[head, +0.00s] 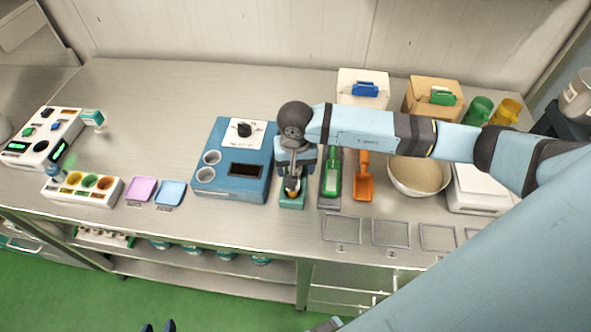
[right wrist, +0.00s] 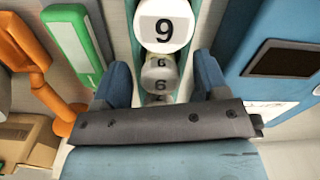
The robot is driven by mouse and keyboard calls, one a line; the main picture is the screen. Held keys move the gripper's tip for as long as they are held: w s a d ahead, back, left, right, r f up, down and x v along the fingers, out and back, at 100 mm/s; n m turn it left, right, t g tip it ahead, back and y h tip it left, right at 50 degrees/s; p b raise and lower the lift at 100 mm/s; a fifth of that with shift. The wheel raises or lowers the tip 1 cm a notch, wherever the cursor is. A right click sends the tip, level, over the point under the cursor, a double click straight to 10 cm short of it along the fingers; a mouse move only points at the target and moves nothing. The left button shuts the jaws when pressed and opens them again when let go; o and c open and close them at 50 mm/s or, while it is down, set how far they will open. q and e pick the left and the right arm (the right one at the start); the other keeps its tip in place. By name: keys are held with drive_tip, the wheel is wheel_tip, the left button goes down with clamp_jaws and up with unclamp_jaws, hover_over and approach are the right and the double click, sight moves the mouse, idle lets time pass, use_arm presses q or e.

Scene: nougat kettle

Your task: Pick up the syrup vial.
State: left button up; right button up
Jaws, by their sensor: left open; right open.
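A narrow teal rack (head: 291,201) stands just right of the blue machine, mostly hidden under my right gripper (head: 294,176). In the right wrist view a large white round cap marked 9 (right wrist: 165,24) sits in the rack. Smaller round tops marked 6 (right wrist: 160,73) show in line with it. None is labelled as syrup, so I cannot tell which is the syrup vial. My right gripper also shows in the right wrist view (right wrist: 161,64), its blue fingers spread on either side of the row with nothing clamped. My left gripper (head: 158,327) is open at the bottom edge, away from the counter.
The blue machine (head: 228,185) with a dial is close on the left. Pink (head: 141,189) and blue trays are farther left. The rear left counter is clear.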

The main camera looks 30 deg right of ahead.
drive_tip(key=shift+c, duration=0.5)
drive_tip(key=c, duration=0.9)
